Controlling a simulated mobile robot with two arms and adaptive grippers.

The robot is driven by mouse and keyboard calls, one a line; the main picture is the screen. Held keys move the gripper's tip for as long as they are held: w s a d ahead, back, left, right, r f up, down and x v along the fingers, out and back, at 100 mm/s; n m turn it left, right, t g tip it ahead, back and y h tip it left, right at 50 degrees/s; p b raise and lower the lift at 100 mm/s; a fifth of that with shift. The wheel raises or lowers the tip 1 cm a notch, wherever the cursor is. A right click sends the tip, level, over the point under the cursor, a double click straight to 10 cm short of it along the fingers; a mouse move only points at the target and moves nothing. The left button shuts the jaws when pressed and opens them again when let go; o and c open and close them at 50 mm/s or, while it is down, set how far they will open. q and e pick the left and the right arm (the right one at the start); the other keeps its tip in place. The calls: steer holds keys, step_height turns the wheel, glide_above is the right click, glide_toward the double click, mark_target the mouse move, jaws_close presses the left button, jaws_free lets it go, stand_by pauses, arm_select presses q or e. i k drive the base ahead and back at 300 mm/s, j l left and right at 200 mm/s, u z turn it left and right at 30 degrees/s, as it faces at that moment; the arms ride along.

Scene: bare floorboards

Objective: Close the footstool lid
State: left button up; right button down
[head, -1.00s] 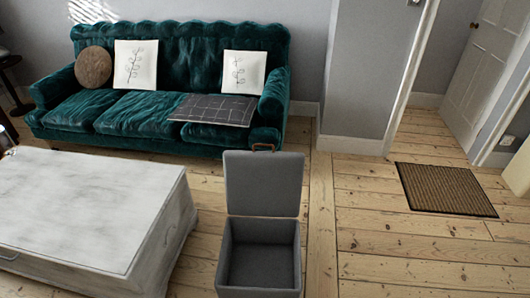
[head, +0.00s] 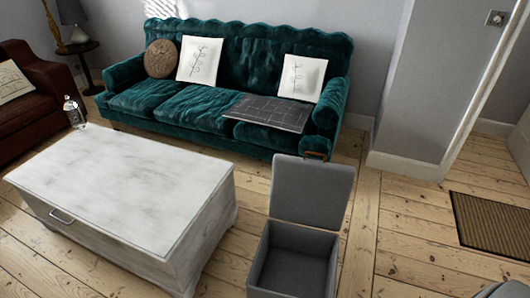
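The grey footstool (head: 291,257) stands on the floorboards in the lower middle of the head view. Its lid (head: 312,189) is open and stands up at the back edge of the box, with its inner face towards me. Neither of my grippers can be made out in view.
A white wooden chest (head: 125,190) stands close to the footstool's left. A green sofa (head: 225,75) is behind it. Bare floor (head: 410,235) lies to the right, with a brown doormat (head: 495,225) at the far right. A grey shape in the bottom right corner is unclear.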

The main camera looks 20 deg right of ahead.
mark_target(314, 193)
steer(key=l+u, duration=0.25)
steer(key=l, duration=0.2)
steer(key=l+u, duration=0.25)
steer(key=l, duration=0.15)
steer(key=l+u, duration=0.25)
steer(key=l, duration=0.2)
steer(key=k+l+u, duration=0.1)
steer(key=l+u, duration=0.15)
steer(key=l, duration=0.15)
steer(key=k+l+u, duration=0.25)
steer(key=l, duration=0.15)
steer(key=l+u, duration=0.25)
steer(key=l, duration=0.15)
steer(key=k, duration=0.05)
